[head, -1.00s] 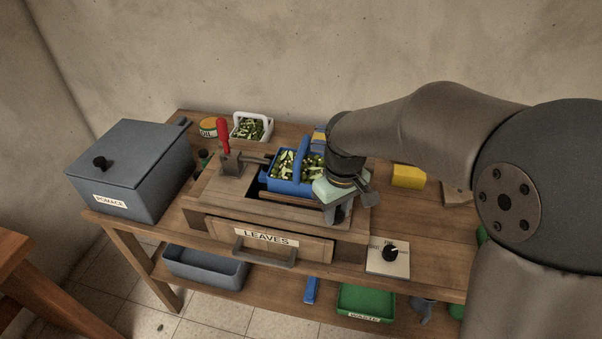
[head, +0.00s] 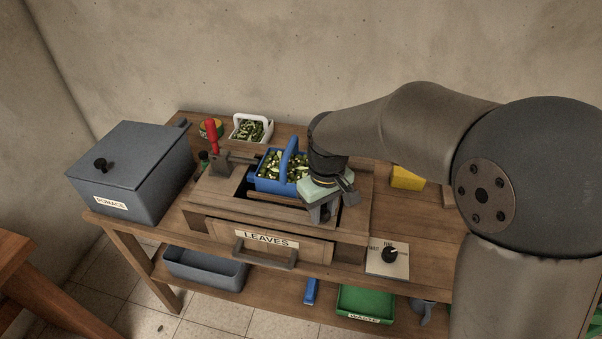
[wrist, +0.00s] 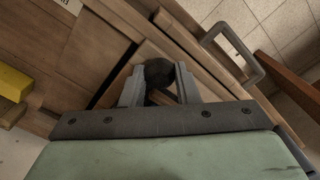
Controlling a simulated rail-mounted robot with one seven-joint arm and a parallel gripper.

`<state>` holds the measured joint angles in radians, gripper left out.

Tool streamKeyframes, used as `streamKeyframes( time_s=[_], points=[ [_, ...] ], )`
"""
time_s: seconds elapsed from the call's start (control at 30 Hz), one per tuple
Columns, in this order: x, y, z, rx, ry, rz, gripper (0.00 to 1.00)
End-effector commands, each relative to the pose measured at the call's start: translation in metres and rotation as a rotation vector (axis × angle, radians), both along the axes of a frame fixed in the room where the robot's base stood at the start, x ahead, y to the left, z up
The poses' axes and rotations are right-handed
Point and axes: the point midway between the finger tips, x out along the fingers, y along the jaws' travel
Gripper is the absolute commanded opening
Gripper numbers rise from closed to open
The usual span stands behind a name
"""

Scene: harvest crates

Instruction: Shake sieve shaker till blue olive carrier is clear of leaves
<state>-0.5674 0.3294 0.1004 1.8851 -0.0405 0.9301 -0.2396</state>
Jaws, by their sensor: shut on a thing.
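The blue olive carrier (head: 278,187) sits in the shaker's wooden frame (head: 356,200), its handle upright. It holds dark and green olives with paler slivers that look like leaves. A red-handled clamp (head: 211,136) is at its left. My gripper (head: 323,213) is at the right end of the shaker, pointing down beside the carrier. In the wrist view my gripper (wrist: 160,88) is shut on a dark round knob (wrist: 158,72). The head view hides the knob. The LEAVES drawer (head: 310,250) below is closed.
A grey POMACE bin (head: 130,170) stands at the left. A dial panel (head: 378,266) is at front right, a yellow block (head: 407,178) at back right. A green WASTE tray (head: 362,302) is below.

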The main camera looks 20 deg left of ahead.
Motion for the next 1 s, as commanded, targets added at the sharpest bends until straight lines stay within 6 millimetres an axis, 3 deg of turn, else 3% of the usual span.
streamKeyframes(
  time_s=[0.1, 0.23, 0.8, 1.0],
  points=[
    [-0.001, 0.012, 0.001, 0.002, -0.002, 0.002, 0.01],
    [0.0, 0.008, 0.0, 0.002, -0.003, -0.001, 0.01],
    [0.01, -0.058, 0.001, 0.001, -0.004, -0.003, 0.01],
    [0.01, -0.064, 0.001, 0.002, -0.004, -0.001, 0.01]
  ],
)
